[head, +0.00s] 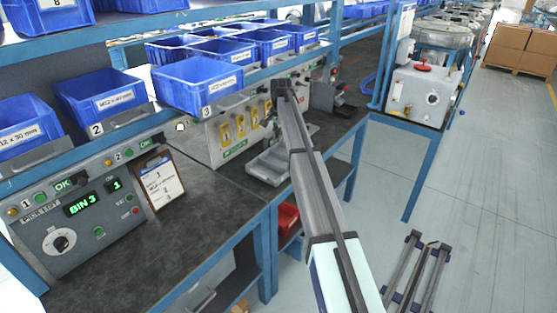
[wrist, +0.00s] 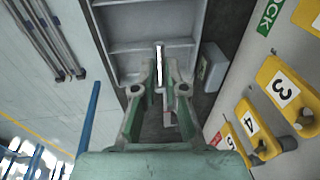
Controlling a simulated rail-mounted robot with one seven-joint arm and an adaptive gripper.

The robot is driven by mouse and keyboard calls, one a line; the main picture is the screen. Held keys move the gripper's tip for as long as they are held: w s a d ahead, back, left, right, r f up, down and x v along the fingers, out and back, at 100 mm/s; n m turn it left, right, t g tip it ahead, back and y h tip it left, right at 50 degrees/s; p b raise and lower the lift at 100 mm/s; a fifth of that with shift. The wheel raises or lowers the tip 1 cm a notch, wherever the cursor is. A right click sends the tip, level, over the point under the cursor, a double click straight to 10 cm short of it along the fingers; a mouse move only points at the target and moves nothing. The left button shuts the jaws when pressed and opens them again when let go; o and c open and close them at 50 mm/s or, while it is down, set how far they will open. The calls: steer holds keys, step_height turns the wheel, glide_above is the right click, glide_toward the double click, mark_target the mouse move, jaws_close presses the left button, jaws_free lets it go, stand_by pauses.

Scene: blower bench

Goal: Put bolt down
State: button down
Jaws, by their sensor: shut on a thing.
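In the wrist view my gripper (wrist: 159,82) is shut on a thin, pale metal bolt (wrist: 159,60), which sticks out past the fingertips. The grey divided tray (wrist: 150,20) lies beyond the fingertips in that view, and the bolt shows against its near part. I cannot tell how high the bolt is above the tray. In the head view the grey tray (head: 256,171) sits on the dark bench, partly covered by my arm. The bolt and my fingertips cannot be made out there.
A panel with yellow numbered holders (head: 227,132) stands behind the tray; the holders fill the wrist view's right side (wrist: 283,90). A small grey box (wrist: 212,66) is beside the tray. Blue bins (head: 197,84) stand on the shelf above. Bare bench (head: 205,205) lies left of the tray.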

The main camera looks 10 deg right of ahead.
mark_target(278, 165)
step_height(278, 165, down, 13)
steer(key=shift+r+p, duration=0.2)
steer(key=shift+p, duration=0.6)
steer(key=shift+f, duration=0.1)
steer(key=c, duration=1.2)
jaws_free()
steer(key=r, duration=0.4)
steer(key=s+r+b, duration=0.1)
steer(key=r, duration=0.3)
steer(key=s+r, duration=0.1)
steer(key=r, duration=0.3)
steer(key=shift+d+r+b, duration=0.1)
steer(key=shift+b, duration=0.25)
